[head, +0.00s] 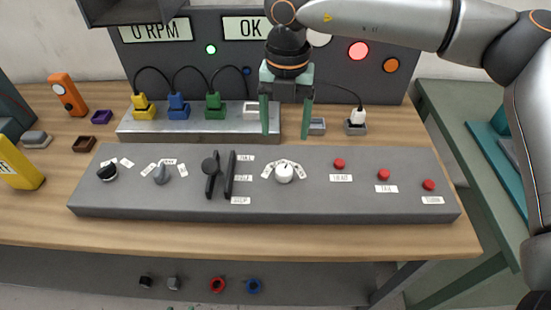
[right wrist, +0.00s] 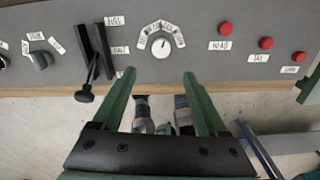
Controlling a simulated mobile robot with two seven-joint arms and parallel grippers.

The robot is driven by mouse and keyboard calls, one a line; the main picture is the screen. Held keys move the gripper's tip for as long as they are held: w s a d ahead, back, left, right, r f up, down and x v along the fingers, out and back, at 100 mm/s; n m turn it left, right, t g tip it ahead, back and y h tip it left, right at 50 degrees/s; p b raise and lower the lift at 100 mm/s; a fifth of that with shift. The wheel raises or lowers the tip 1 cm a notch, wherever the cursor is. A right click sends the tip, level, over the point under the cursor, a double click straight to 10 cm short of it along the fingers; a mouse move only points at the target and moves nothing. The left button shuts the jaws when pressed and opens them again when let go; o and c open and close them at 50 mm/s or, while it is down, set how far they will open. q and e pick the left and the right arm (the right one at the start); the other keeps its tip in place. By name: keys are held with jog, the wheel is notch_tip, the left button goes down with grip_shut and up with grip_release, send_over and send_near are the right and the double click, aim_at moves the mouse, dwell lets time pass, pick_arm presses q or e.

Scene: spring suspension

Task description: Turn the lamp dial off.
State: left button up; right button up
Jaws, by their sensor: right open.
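The grey control panel (head: 330,205) carries a black knob (head: 107,172), a grey knob (head: 163,174) and a white dial (head: 284,172), each with small labels around it. The labels are too small to read, so I cannot tell by text which is the lamp dial. My right gripper (head: 286,134) has green fingers, points down and is open and empty. In the head view it appears just above the white dial. In the right wrist view the white dial (right wrist: 160,46) lies beyond the open fingertips (right wrist: 159,74), apart from them. My left gripper is out of view.
A black lever (head: 210,172) in a slot stands left of the white dial. Three red buttons (head: 384,174) are at the right. Behind the panel, a metal block (head: 190,125) holds yellow, blue and green plugs. A display board (head: 220,70) stands at the back.

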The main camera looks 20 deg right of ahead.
aim_at(284, 170)
notch_tip(284, 170, down, 12)
jog(key=shift+d+f+p, duration=0.1)
jog(key=shift+f+p, duration=0.05)
jog(key=shift+p, duration=0.65)
grip_shut()
